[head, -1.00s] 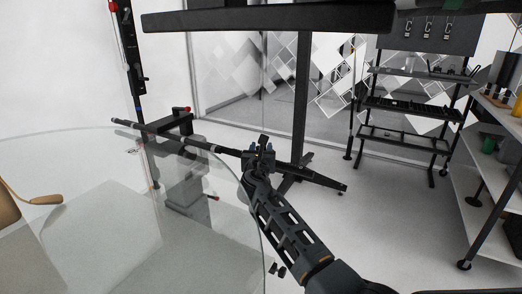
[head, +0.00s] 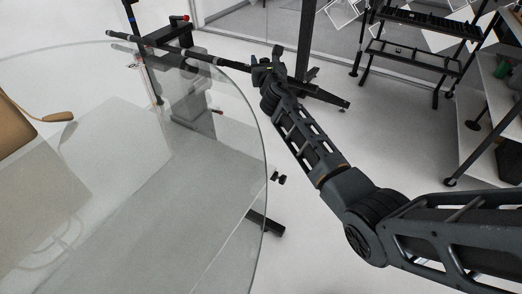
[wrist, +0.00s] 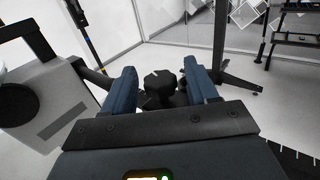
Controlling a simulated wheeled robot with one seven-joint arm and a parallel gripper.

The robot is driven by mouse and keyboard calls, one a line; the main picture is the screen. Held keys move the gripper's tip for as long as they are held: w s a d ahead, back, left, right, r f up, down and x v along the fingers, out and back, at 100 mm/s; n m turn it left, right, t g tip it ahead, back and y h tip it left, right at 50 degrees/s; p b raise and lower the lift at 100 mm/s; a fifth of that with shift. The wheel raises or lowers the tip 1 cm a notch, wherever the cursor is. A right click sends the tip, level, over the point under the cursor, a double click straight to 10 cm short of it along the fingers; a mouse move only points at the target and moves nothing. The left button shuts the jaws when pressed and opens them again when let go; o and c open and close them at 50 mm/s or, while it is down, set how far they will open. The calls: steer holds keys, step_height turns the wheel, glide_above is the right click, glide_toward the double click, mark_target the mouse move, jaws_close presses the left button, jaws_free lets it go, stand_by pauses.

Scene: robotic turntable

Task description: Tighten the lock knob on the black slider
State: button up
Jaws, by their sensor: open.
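A black lobed lock knob (wrist: 159,86) stands between the two blue fingers of my gripper (wrist: 160,70) in the wrist view. The fingers are open, one on each side of the knob, and I cannot tell whether either touches it. Dark parts below the knob are mostly hidden by my gripper, so the black slider is hard to make out. In the head view my gripper (head: 267,60) is at the right end of a long dark horizontal bar (head: 215,60), and the knob is too small to tell there.
A round glass table (head: 150,190) fills the left of the head view, its edge close to my arm. A black vertical post (head: 305,42) stands behind my gripper. Shelving (head: 420,50) is at the back right. A grey box-like unit (wrist: 45,95) is at left in the wrist view.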

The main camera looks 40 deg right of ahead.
steer(key=s+a+f+m+y+p, duration=0.1)
steer(key=s+a+f+m, duration=0.3)
steer(key=s+a, duration=0.7)
steer(key=s+a+f+m+y+p, duration=0.2)
steer(key=s+a+f+m+y, duration=0.2)
steer(key=s+a, duration=0.6)
steer(key=shift+s+a+f+m, duration=0.35)
steer(key=shift+s+m, duration=0.55)
steer(key=shift+s, duration=0.6)
